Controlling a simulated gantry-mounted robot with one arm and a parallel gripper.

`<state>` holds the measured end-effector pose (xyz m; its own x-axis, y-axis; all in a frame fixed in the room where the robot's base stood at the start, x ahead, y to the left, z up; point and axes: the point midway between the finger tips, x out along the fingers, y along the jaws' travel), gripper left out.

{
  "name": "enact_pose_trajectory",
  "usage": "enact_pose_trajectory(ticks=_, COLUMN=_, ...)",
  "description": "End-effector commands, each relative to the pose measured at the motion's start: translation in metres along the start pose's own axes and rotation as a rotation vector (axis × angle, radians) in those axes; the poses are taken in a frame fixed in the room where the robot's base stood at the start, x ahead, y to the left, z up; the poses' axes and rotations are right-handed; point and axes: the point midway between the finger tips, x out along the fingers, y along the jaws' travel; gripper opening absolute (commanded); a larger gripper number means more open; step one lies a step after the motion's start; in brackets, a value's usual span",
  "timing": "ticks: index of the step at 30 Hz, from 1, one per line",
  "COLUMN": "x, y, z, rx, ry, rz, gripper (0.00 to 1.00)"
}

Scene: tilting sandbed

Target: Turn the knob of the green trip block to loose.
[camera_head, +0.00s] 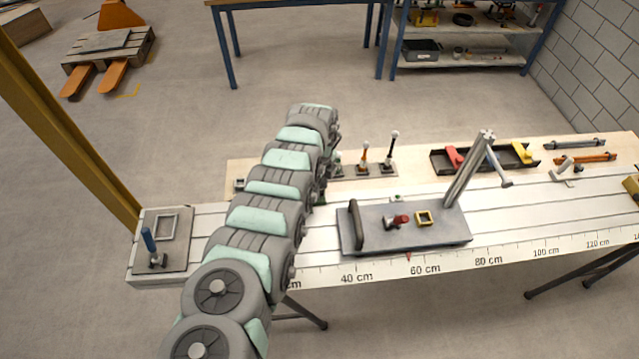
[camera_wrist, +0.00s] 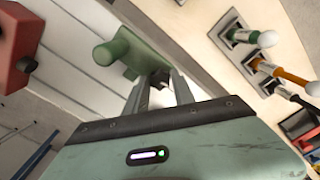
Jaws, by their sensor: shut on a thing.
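The green trip block (camera_wrist: 130,52) shows in the wrist view, just beyond my fingers, on the pale slotted bed. A rounded green stub sticks out of it to the left. My gripper (camera_wrist: 160,92) is shut on a small grey-and-dark part at the near side of the block, which looks like its knob. The fingers hide much of that part, and I cannot read which way the knob is turned. In the head view my own arm hides most of the block and the fingertips.
A red block (camera_wrist: 15,40) stands to the left in the wrist view. A row of levers (camera_wrist: 267,39) stands to the right. In the head view a grey plate (camera_head: 440,236) with a leaning post (camera_head: 468,170) lies right of my arm. A black tray (camera_head: 484,168) lies behind.

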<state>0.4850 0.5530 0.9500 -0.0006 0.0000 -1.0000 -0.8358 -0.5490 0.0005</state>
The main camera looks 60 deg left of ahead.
Motion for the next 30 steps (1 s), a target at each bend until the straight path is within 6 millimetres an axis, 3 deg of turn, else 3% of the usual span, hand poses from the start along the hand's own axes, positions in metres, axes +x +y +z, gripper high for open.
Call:
enact_pose_trajectory(ticks=9, x=-0.0014, y=-0.0008, z=-0.0008, rx=-0.274, ry=0.0, rz=-0.001, gripper=0.0)
enact_pose_trajectory(ticks=30, x=-0.0006, y=-0.0004, z=-0.0005, rx=-0.559, ry=0.0, rz=0.0, gripper=0.0)
